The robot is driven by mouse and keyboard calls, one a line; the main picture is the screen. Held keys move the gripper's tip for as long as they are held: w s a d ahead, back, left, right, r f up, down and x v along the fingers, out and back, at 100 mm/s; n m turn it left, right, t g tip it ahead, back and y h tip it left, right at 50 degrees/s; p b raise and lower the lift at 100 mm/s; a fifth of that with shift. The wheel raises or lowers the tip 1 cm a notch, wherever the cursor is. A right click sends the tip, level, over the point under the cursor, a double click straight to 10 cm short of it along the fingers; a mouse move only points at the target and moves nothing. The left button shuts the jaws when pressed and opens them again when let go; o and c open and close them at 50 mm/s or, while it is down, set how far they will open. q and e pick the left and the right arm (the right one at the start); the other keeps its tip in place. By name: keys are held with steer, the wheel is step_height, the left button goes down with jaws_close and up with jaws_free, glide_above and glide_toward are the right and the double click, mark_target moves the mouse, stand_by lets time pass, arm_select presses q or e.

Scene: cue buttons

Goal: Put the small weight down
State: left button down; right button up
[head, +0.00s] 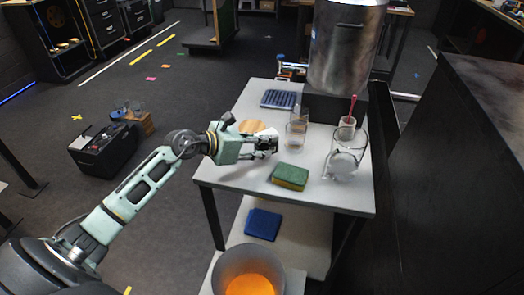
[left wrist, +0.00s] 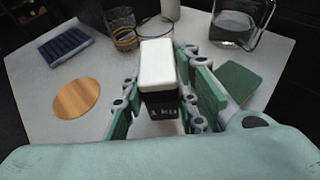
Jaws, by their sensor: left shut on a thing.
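The small weight (left wrist: 158,65) is a block with a white top and a dark front face marked "1 KG". In the left wrist view it sits between the fingers of my left gripper (left wrist: 162,100), which is shut on it. In the head view my left gripper (head: 268,146) is over the left part of the white table (head: 235,170), just left of the sponge. The weight is hard to make out there. I cannot tell whether its base touches the table. My right gripper is not in view.
A wooden disc (left wrist: 77,98) and blue rack (left wrist: 59,45) lie left of the weight in the wrist view. The front-left tabletop is clear.

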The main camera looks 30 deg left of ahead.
mark_target(262, 149)
arm_select(q)
steer(key=shift+w+f, duration=0.1)
steer(key=shift+f, duration=1.5)
steer(key=shift+f, duration=0.1)
steer(key=c, duration=1.8)
jaws_free()
steer(key=shift+d+f, duration=0.1)
steer(key=shift+f, duration=0.2)
steer(key=shift+c, duration=0.2)
steer(key=o, duration=0.5)
steer(key=shift+c, duration=0.2)
steer(key=shift+r, duration=0.1)
